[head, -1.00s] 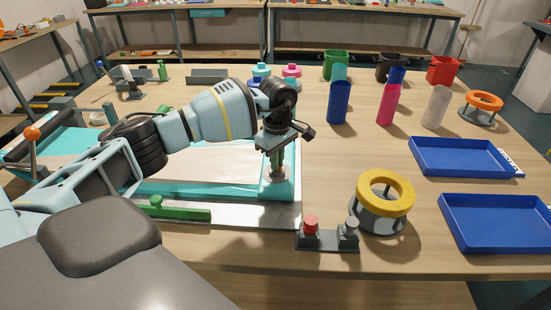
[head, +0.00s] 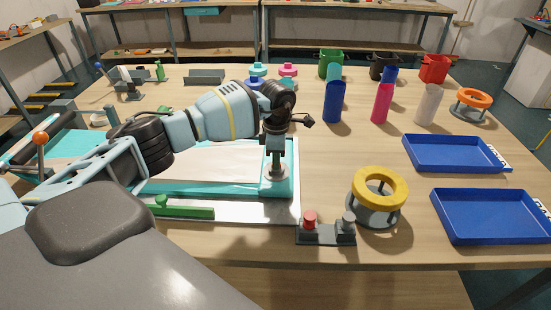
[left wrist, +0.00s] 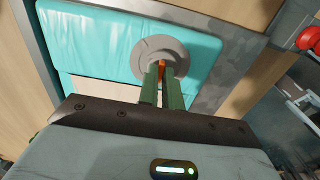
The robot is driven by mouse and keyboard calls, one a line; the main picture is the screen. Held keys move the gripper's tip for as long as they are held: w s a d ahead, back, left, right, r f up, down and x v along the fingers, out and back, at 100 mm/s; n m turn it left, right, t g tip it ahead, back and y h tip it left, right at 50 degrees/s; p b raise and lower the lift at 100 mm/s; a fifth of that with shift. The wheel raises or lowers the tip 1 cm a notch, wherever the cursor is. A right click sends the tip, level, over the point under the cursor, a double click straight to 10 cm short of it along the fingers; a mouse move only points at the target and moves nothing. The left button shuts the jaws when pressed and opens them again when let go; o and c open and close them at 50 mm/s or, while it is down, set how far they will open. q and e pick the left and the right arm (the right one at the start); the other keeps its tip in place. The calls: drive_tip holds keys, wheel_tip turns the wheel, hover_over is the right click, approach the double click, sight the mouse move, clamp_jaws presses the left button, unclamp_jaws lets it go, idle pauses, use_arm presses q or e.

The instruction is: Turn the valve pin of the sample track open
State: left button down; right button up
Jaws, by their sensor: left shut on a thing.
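The sample track is a turquoise and white inflated pad (head: 215,163) on a pale metal plate, on the table's left half. Its valve has a round grey collar (left wrist: 148,52) on the turquoise end strip; the collar (head: 273,189) also shows in the head view. A thin orange valve pin (left wrist: 162,70) stands on the collar, mostly hidden by my fingers. My left gripper (head: 275,166) points straight down over the valve. In the left wrist view its two green fingers (left wrist: 162,88) are shut on the pin, one on each side. My right gripper is not in view.
A green-handled bar (head: 182,211) lies along the plate's front edge. A small block with a red knob (head: 310,219) and a yellow-topped ring stand (head: 379,187) are to the right. Two blue trays (head: 455,153) lie farther right. Several colored cups (head: 334,101) stand behind.

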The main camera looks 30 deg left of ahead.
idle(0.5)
use_arm(q)
drive_tip(key=c, duration=1.6)
unclamp_jaws()
drive_tip(key=shift+r, duration=0.1)
wheel_tip(320, 180, up, 8)
drive_tip(key=shift+f, duration=0.2)
drive_tip(key=shift+f, duration=0.1)
